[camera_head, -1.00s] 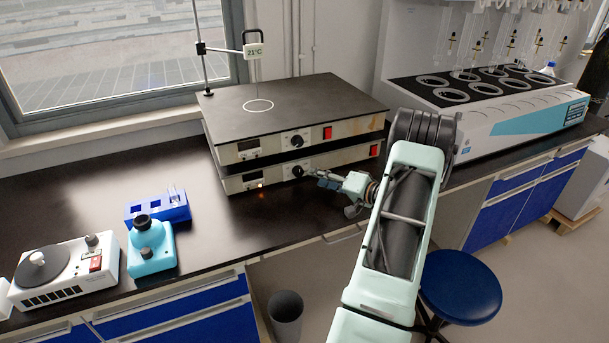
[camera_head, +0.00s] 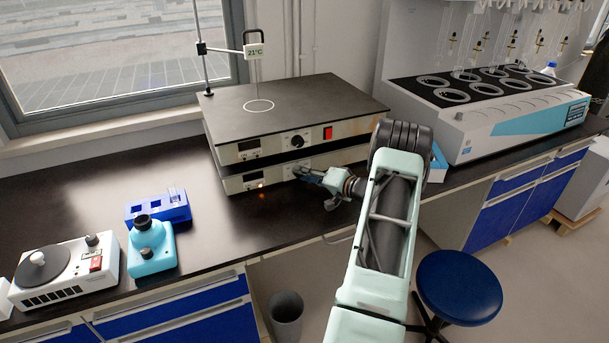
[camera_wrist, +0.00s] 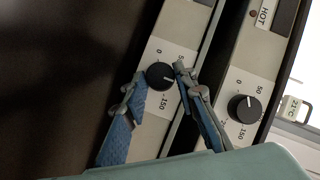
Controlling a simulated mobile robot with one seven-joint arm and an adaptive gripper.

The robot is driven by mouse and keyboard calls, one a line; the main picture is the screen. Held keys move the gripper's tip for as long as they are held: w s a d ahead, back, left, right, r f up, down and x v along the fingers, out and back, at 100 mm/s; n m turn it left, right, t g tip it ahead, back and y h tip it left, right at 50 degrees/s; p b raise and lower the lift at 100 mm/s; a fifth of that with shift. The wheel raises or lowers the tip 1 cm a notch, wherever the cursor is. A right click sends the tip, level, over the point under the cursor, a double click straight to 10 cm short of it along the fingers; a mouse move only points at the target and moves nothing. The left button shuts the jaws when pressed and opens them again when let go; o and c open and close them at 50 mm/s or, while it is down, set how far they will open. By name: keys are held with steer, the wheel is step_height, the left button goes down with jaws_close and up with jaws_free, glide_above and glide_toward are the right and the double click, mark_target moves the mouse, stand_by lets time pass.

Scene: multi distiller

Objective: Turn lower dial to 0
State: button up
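The lower dial (camera_wrist: 160,76) is a black round knob on the lower hot plate's pale front panel. In the wrist view its white mark seems to point away from the printed 0, between 50 and 150. My gripper (camera_wrist: 159,73) is open, one blue-grey finger on each side of this dial. I cannot tell whether either finger touches it. In the head view my gripper (camera_head: 301,172) is at the front of the lower hot plate (camera_head: 240,182) and hides its dial.
The upper hot plate (camera_head: 355,95) sits directly above, with its own dial (camera_head: 297,142) and red switch (camera_head: 327,133). A thermometer stand (camera_head: 201,48) rises behind. Blue and white devices stand on the bench at left. The bench between is clear.

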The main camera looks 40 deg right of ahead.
steer(key=c, duration=0.5)
steer(key=shift+o, duration=0.2)
